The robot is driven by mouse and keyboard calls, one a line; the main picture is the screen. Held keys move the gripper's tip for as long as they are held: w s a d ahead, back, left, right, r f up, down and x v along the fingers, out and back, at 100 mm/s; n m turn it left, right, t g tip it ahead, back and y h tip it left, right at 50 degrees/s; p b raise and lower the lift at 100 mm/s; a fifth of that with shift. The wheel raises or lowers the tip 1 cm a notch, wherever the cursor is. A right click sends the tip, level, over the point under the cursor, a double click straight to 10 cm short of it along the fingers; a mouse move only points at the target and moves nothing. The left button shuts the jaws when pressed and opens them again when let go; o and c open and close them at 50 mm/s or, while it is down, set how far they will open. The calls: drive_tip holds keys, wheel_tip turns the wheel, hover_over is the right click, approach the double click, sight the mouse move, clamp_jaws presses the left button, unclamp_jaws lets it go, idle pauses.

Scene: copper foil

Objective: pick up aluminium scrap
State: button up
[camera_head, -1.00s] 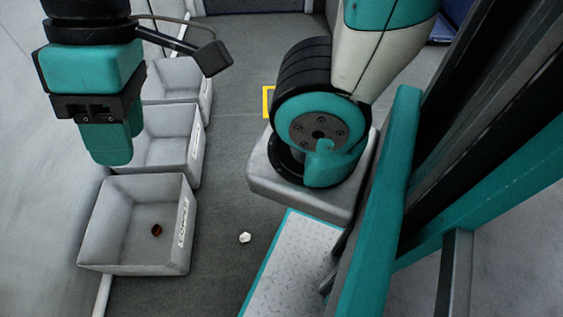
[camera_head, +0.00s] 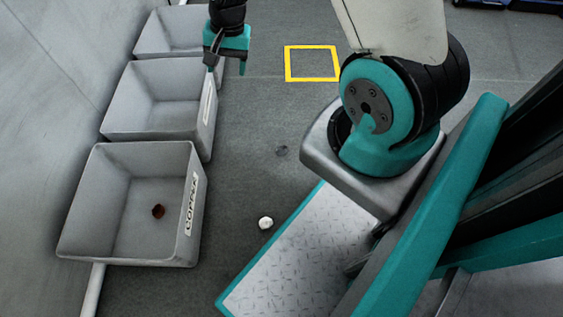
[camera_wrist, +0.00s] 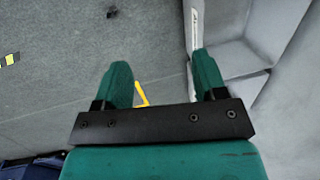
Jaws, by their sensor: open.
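A small pale silvery-white lump (camera_head: 265,223), which looks like the aluminium scrap, lies on the grey floor between the front bin and my base plate. My gripper (camera_head: 225,69) is at the top of the head view, beside the far bins and well away from the lump. In the wrist view my gripper (camera_wrist: 162,62) has its two green fingers apart with nothing between them. The pale lump does not show in the wrist view.
The front bin (camera_head: 75,220), labelled COPPER, holds a reddish-brown piece (camera_head: 158,211). A middle bin (camera_head: 113,115) and a far bin (camera_head: 145,40) stand behind it along the wall. A dark patch (camera_head: 281,151) is on the floor. A yellow square (camera_head: 312,79) marks open floor.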

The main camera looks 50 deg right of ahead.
drive_tip(key=s+d+f+m+h+b, duration=0.15)
drive_tip(key=d+f, duration=0.25)
drive_tip(key=f, duration=0.5)
drive_tip(key=d+f+m+y+b, duration=0.1)
drive_tip(key=d+f+m+b, duration=0.25)
drive_tip(key=f, duration=0.65)
drive_tip(key=m+g+h+b, duration=0.1)
drive_tip(key=m+b, duration=0.2)
drive_tip(key=b, duration=0.1)
hover_over(282, 148)
wheel_tip(282, 148, down, 12)
wheel_tip(282, 148, down, 12)
drive_tip(key=b, duration=0.6)
drive_tip(key=shift+s+a+r+b, duration=0.15)
drive_tip(key=shift+r+b, duration=0.05)
drive_tip(key=shift+b, duration=0.2)
wheel_tip(282, 148, down, 6)
drive_tip(key=b, duration=0.5)
drive_tip(key=shift+r, duration=0.2)
drive_tip(key=shift+c, duration=0.3)
drive_tip(key=c, duration=0.9)
